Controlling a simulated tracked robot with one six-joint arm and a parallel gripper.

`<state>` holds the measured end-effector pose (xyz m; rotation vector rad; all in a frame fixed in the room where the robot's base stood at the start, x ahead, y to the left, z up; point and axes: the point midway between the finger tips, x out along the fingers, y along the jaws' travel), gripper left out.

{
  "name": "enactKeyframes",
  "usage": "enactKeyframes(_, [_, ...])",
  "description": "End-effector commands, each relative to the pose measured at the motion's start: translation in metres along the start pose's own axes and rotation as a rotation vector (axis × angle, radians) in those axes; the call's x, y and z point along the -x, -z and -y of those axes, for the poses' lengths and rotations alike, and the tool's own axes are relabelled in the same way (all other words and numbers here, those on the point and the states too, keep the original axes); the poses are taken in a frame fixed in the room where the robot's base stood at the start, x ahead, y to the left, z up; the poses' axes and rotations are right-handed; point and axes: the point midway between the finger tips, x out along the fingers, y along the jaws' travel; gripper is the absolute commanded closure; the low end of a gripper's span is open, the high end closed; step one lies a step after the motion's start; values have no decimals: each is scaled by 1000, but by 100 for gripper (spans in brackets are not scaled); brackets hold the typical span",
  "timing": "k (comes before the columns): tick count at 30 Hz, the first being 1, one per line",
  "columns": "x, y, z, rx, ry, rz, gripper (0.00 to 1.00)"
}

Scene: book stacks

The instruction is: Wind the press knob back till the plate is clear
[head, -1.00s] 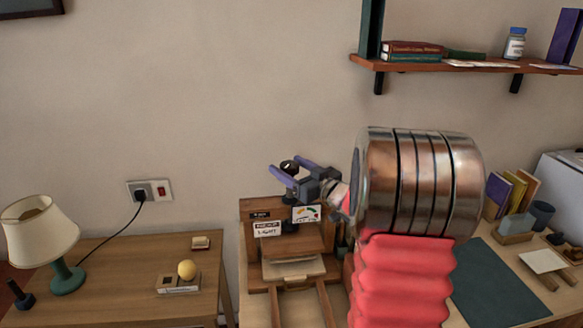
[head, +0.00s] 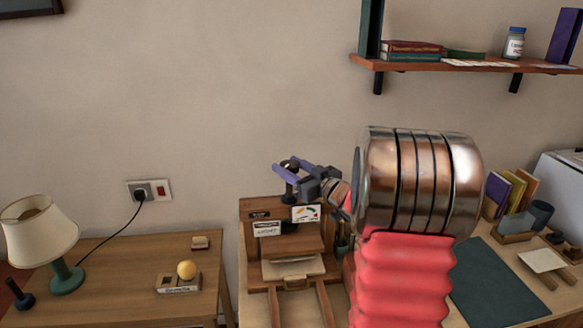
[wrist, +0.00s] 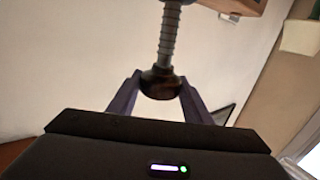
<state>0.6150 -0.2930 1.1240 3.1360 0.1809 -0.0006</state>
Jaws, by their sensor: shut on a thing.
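The wooden press (head: 257,208) stands on the desk, with cards on its upright back. Its dark round knob (head: 289,164) tops a screw and sits between the two purple fingers of my gripper (head: 287,168). In the wrist view the knob (wrist: 160,83) and its grey threaded screw (wrist: 168,38) show clearly, with a finger of my gripper (wrist: 160,92) on each side. My gripper is shut on the knob. A brown wooden plate (head: 293,243) lies low in the press, above a pale sheet (head: 292,268). Whether plate and sheet touch cannot be told.
A shelf (head: 460,65) with books hangs above right. A dark mat (head: 494,282) and several desk items lie right of my arm.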

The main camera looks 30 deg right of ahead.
Motion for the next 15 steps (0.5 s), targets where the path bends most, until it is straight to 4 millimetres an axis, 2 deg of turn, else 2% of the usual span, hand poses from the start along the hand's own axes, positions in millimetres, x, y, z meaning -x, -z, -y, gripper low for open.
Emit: enactKeyframes(15, [0, -1, -2, 0, 241, 1, 78])
